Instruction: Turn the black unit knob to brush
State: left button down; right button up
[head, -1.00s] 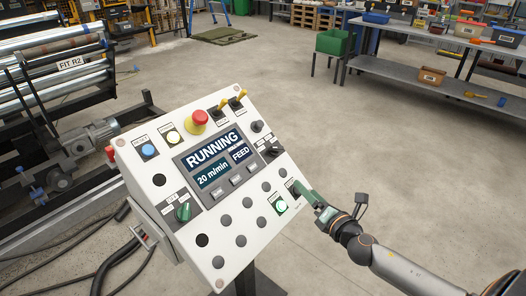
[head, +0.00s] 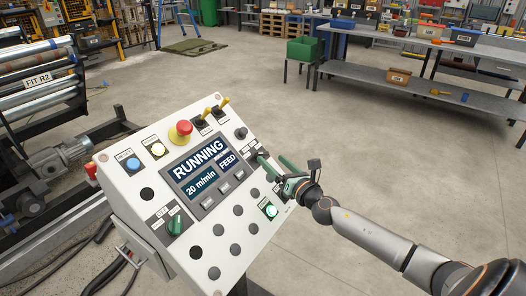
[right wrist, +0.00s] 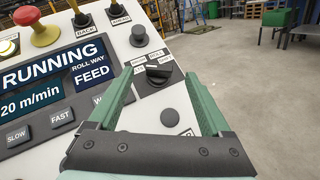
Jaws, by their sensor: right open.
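The black unit knob (right wrist: 158,74) sits on a dark plate on the right side of the white control panel (head: 150,215). My right gripper (head: 272,160) is open, with green fingers pointing at the panel. In the right wrist view its fingers (right wrist: 160,80) lie left and right of the knob; I cannot tell whether they touch it. My left gripper is not in view.
A plain black knob (right wrist: 138,36) and toggle levers (right wrist: 82,16) lie above the unit knob, a grey button (right wrist: 169,118) below. The screen (head: 196,168) reads RUNNING, 20 m/min, FEED. Open floor lies right of the panel.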

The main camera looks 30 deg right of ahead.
aim_at(264, 152)
jog(key=w, duration=0.5)
jog(key=shift+w, duration=0.55)
jog(key=shift+w+b, duration=0.15)
jog(key=shift+b, duration=0.15)
jog(key=shift+c, duration=0.3)
